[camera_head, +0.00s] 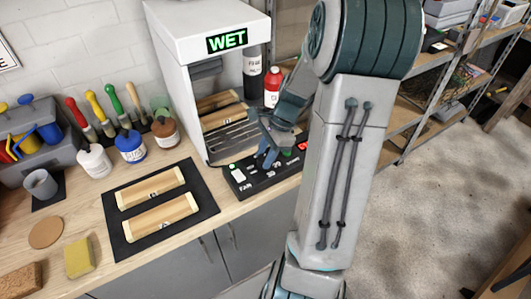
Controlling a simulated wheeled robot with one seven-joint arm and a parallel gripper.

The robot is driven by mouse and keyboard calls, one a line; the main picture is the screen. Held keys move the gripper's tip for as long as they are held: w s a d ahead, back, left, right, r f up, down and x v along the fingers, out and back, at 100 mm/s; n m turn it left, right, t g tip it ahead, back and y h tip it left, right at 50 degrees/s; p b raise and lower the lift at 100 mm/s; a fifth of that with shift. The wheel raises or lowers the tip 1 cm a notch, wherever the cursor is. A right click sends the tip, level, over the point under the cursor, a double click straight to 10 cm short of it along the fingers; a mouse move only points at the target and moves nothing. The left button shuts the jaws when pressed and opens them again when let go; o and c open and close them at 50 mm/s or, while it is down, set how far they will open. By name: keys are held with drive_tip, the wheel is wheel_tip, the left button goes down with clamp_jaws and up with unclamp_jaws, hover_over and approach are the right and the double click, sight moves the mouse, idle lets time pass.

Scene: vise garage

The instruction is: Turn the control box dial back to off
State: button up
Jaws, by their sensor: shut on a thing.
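The black control box (258,186) lies on the bench in front of the white cabinet. My arm's large grey link hides what lies to the right of the box.
The white cabinet (170,22) shows a green WET sign (227,39) and holds wooden pieces on a rack. A black mat (115,215) with two wooden blocks lies left of the box. Bottles, brushes and a sponge (79,258) crowd the bench's left side. Shelves stand right.

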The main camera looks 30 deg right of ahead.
drive_tip(key=n+g, duration=0.1)
drive_tip(key=n, duration=0.1)
drive_tip(key=n+g+p, duration=0.1)
drive_tip(key=n, duration=0.2)
drive_tip(key=shift+w+r+h, duration=0.1)
drive_tip(key=shift+w+h, duration=0.1)
drive_tip(key=shift+h, duration=0.1)
drive_tip(key=n, duration=0.2)
drive_tip(key=n+g+h, duration=0.1)
drive_tip(key=n, duration=0.2)
drive_tip(key=shift+w+g+p, duration=0.1)
drive_tip(key=shift+g+p, duration=0.2)
drive_tip(key=shift+n, duration=0.3)
drive_tip(key=o, duration=1)
drive_tip(key=shift+a, duration=0.1)
drive_tip(key=r, duration=0.3)
drive_tip(key=r+b, duration=0.1)
drive_tip(key=shift+s+d+r, duration=0.25)
drive_tip(key=shift+s+d, duration=0.15)
drive_tip(key=s+d+r, duration=0.2)
drive_tip(key=s+d+r+b, duration=0.1)
drive_tip(key=s+d+r, duration=0.1)
drive_tip(key=s, duration=0.1)
drive_tip(key=s+d+r, duration=0.2)
drive_tip(key=s+d, duration=0.1)
drive_tip(key=shift+d+r, duration=0.1)
drive_tip(key=shift+r, duration=0.1)
